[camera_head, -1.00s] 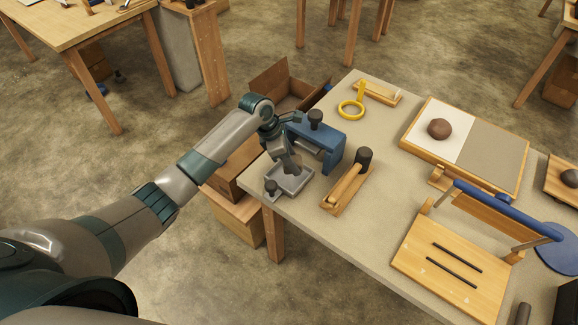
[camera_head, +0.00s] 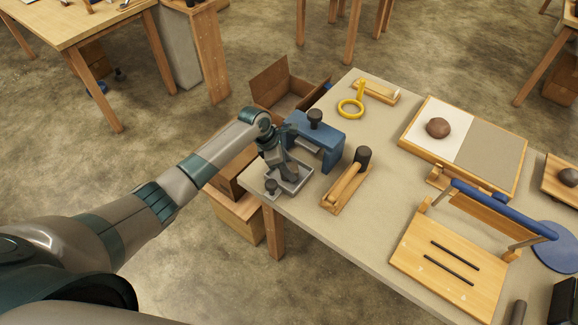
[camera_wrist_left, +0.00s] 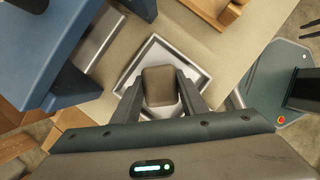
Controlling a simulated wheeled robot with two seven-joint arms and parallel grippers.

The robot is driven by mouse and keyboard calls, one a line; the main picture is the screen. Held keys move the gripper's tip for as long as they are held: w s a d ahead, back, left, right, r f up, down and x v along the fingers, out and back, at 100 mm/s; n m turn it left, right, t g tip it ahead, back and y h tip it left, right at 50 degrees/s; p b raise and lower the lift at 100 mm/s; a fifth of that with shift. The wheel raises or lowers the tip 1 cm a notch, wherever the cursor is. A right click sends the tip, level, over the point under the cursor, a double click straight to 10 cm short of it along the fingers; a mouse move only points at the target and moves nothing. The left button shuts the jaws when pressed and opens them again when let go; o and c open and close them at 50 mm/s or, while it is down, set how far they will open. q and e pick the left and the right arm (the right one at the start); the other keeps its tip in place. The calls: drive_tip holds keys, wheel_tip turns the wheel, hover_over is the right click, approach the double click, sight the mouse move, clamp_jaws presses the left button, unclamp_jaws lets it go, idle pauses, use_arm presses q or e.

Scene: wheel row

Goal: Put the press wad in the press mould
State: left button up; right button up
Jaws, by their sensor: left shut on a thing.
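My left gripper (camera_head: 286,170) is over the shallow grey square tray (camera_head: 301,185), which appears to be the press mould, at the near left corner of the table. In the left wrist view the gripper (camera_wrist_left: 160,95) is shut on a grey-brown block, the press wad (camera_wrist_left: 159,84), with one finger on each side. The wad sits within the outline of the light-rimmed mould (camera_wrist_left: 200,75). I cannot tell whether it touches the mould's floor. In the head view the fingers mostly hide the wad. My right gripper is not in view.
A blue press (camera_head: 330,135) with a black knob stands just behind the mould. A wooden block with a black knob (camera_head: 362,155) is to the right.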

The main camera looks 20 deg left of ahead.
use_arm(q)
drive_tip(key=o, duration=1.2)
drive_tip(key=shift+o, duration=0.2)
drive_tip(key=shift+r, duration=0.1)
drive_tip(key=b+v, duration=0.1)
drive_tip(key=v, duration=1.1)
drive_tip(key=shift+b, duration=0.35)
